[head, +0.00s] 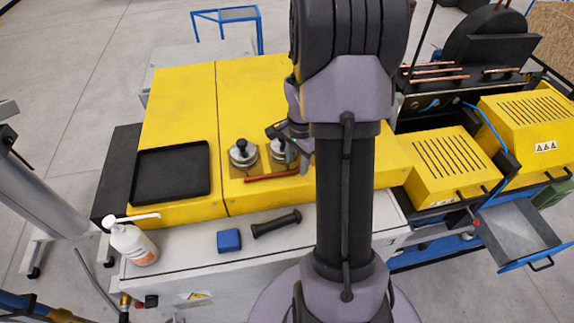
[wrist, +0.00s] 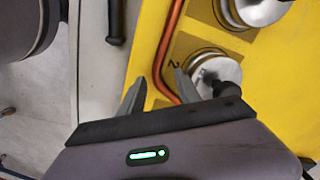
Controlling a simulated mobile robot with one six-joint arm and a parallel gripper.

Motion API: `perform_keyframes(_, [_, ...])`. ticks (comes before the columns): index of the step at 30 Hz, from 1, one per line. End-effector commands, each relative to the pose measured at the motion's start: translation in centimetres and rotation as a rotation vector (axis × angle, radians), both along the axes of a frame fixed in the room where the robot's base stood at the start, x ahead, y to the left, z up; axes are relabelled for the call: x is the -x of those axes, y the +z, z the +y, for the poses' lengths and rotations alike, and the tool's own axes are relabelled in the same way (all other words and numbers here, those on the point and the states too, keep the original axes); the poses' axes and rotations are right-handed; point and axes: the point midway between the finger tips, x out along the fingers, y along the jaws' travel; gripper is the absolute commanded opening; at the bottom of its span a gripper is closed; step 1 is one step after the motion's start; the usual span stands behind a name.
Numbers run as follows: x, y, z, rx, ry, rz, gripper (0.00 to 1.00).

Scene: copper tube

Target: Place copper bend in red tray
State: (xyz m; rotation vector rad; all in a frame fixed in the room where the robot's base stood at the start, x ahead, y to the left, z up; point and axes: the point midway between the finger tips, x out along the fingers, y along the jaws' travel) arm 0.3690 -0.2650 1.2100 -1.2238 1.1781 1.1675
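The copper bend (head: 272,176) lies on the yellow worktop in front of two round metal fixtures. In the wrist view the copper tube (wrist: 167,50) runs down from the top edge and bends between my finger tips. My gripper (head: 287,150) is open over this spot; in the wrist view its two fingers (wrist: 158,93) stand apart, with the tube's bent end between them. I cannot tell whether a finger touches it. No red tray shows; a flat, empty black tray (head: 172,172) lies on the worktop at left.
The metal fixtures (head: 243,153) with black knobs stand close to my gripper. A white pump bottle (head: 133,243), a blue block (head: 229,240) and a black handle-like bar (head: 276,224) are on the grey front ledge. Yellow machine housings (head: 447,165) stand at right.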

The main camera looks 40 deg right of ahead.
Motion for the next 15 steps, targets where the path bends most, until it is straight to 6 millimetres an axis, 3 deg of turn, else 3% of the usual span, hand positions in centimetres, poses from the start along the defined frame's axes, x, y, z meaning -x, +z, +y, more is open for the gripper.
perform_keyframes(3, [-0.05,-1.19,0.02,0.000,0.002,0.000,0.40])
perform_keyframes(9, [-0.07,-1.21,0.01,0.001,0.001,-0.001,0.38])
perform_keyframes(15, [-0.07,-1.19,0.02,0.001,0.001,-0.001,0.00])
